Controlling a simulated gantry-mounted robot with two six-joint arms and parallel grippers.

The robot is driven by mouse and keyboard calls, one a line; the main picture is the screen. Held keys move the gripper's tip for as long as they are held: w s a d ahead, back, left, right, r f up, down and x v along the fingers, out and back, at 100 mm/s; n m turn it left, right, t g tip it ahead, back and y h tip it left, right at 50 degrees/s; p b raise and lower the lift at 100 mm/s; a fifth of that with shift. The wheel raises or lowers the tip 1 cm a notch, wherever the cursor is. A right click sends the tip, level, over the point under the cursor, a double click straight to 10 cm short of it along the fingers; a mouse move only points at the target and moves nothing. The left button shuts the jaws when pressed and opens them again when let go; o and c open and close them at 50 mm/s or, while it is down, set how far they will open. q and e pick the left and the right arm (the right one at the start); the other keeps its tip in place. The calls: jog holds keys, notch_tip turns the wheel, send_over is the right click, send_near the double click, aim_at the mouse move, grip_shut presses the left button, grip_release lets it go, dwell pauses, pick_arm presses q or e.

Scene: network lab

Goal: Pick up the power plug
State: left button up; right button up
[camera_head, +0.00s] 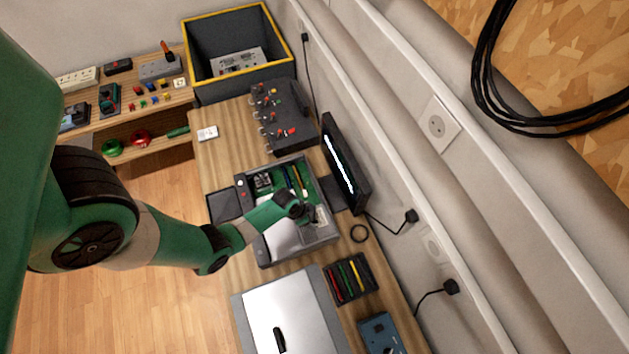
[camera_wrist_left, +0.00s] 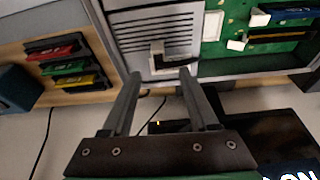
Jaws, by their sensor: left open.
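My left gripper (camera_head: 309,213) reaches over the open grey equipment case (camera_head: 252,215) on the bench. In the left wrist view its two fingers (camera_wrist_left: 160,74) are apart, with nothing held between them. A small pale and dark bracket-like piece (camera_wrist_left: 170,63) on the vented grey unit (camera_wrist_left: 150,30) shows just beyond the fingertips; I cannot tell if it is a plug. In the head view, black power plugs sit at the wall on the right: one (camera_head: 411,215) beside the monitor and one (camera_head: 451,287) lower down, each with a cable. My right gripper is not in view.
A monitor (camera_head: 345,163) stands behind the case by the wall. A black tray with coloured items (camera_head: 366,270) and a blue device (camera_head: 380,332) lie nearby. A silver case (camera_head: 285,306) and a black knobbed unit (camera_head: 285,137) flank the open case.

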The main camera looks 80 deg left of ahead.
aim_at(313, 222)
pick_arm(q)
jog(key=b+x, duration=0.1)
jog(key=x, duration=0.1)
jog(key=b+x, duration=0.2)
jog(key=x, duration=0.1)
jog(key=shift+s+d+f, duration=0.1)
jog(key=shift+s+f, duration=0.1)
jog(key=shift+f, duration=0.05)
jog(key=shift+w+f, duration=0.1)
jog(key=shift+f, duration=0.1)
grip_shut()
